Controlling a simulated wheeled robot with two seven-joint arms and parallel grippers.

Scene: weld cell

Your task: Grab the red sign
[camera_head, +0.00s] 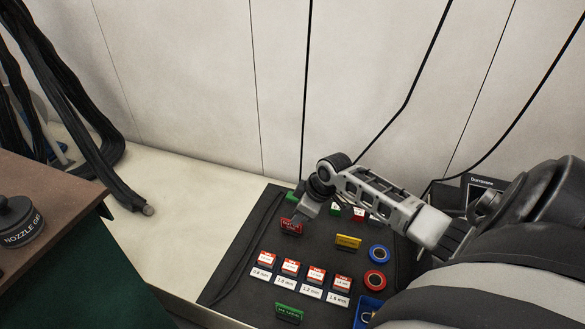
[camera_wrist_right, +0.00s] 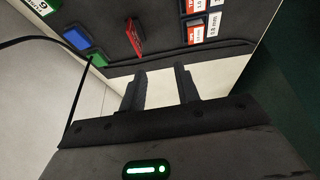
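The red sign (camera_head: 291,228) stands on the black mat (camera_head: 240,262) in the head view, towards its back left. My right gripper (camera_head: 299,217) is close above and beside it, hiding part of its upper edge. In the right wrist view the red sign (camera_wrist_right: 134,38) lies beyond the fingertips, a little to the left. The two fingers (camera_wrist_right: 160,75) are apart with nothing between them. The head view does not show clearly whether the gripper touches the sign. My left gripper is not in view.
A yellow sign (camera_head: 348,242) and a green sign (camera_head: 289,313) stand on the mat. Several red-and-white boxes (camera_head: 290,267) are in a row. A blue ring (camera_head: 379,254) and red ring (camera_head: 375,281) lie at the right. The pale table (camera_head: 180,240) is clear left of the mat.

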